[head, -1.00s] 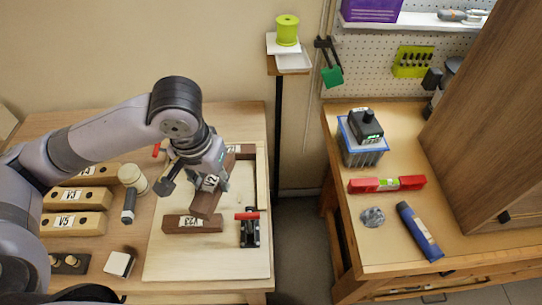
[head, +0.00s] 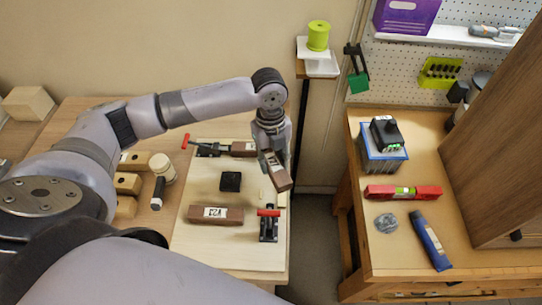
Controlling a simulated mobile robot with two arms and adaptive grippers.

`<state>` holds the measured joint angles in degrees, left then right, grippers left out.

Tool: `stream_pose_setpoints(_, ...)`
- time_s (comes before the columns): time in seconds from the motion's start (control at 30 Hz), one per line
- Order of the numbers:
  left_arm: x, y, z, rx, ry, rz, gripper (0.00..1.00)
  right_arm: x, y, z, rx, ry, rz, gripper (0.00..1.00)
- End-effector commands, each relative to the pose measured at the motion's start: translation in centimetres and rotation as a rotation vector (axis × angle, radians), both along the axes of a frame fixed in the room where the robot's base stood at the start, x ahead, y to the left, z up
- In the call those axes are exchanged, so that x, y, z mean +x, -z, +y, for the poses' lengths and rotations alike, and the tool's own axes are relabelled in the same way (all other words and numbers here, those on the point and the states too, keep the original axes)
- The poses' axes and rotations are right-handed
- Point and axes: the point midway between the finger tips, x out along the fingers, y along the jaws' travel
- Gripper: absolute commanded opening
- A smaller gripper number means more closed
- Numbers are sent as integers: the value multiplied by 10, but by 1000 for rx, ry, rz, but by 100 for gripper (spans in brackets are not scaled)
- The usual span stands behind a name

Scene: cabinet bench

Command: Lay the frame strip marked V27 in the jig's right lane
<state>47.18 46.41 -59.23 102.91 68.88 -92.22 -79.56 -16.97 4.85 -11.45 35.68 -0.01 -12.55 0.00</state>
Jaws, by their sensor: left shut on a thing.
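My left gripper (head: 268,154) is shut on a dark brown strip (head: 278,178), held tilted over the right side of the jig. Its white label is partly covered by the gripper and cannot be read here. The jig (head: 208,254) is a pale wooden board on the left bench. A brown strip (head: 216,214) with a label that looks like V23 lies across its front part. Another brown strip (head: 243,148) lies at its back, its label unreadable. A black block (head: 230,181) sits in the middle. My right gripper is not in view.
A red-handled clamp (head: 268,224) stands at the jig's front right, another (head: 207,149) at its back left. A gap separates the right bench (head: 385,255).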

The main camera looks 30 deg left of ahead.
Motion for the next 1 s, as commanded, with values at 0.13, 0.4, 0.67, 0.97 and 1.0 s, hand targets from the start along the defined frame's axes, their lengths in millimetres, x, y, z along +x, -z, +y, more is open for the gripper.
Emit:
stream_pose_setpoints(0.13,7,8,7,0,254,1,2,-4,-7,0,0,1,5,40)
stream_pose_setpoints(0.4,11,18,12,-1,460,-2,2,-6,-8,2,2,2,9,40)
stream_pose_setpoints(0.67,11,30,12,0,466,-2,2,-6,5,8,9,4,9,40)
stream_pose_setpoints(0.97,10,56,13,0,465,-2,2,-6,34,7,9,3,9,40)
stream_pose_setpoints(1.0,10,60,13,0,465,-2,2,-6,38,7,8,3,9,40)
